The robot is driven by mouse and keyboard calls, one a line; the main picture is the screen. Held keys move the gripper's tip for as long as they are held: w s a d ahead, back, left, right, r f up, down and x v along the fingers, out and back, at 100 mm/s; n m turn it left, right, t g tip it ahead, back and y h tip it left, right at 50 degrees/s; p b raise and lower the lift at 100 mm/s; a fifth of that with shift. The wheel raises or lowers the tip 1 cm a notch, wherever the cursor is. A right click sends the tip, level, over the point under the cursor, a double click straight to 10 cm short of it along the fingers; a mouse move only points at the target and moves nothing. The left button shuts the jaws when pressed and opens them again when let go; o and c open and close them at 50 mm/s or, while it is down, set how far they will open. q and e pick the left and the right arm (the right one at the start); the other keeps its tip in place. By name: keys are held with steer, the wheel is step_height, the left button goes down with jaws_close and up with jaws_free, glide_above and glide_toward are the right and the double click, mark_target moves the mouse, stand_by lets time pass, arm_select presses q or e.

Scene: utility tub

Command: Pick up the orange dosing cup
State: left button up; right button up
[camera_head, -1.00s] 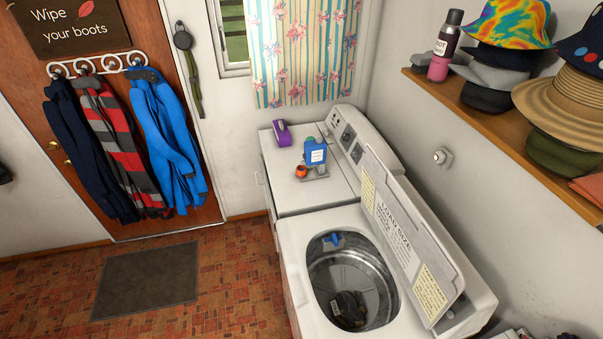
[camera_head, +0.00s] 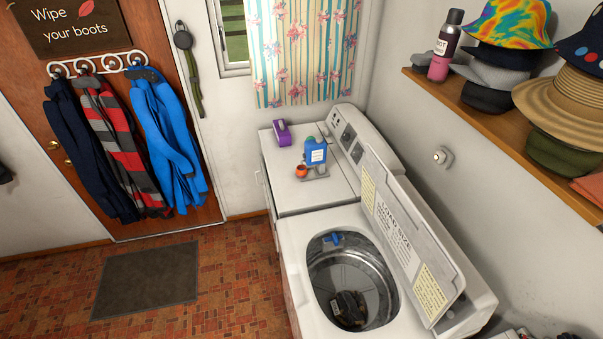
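Neither of my grippers shows in the head view.
A purple object (camera_head: 282,133) lies behind the cup on the far machine (camera_head: 290,197). The near washer (camera_head: 294,242) has its lid (camera_head: 405,235) raised, with dark and blue items in the drum. A shelf (camera_head: 500,130) with hats is on the right wall.

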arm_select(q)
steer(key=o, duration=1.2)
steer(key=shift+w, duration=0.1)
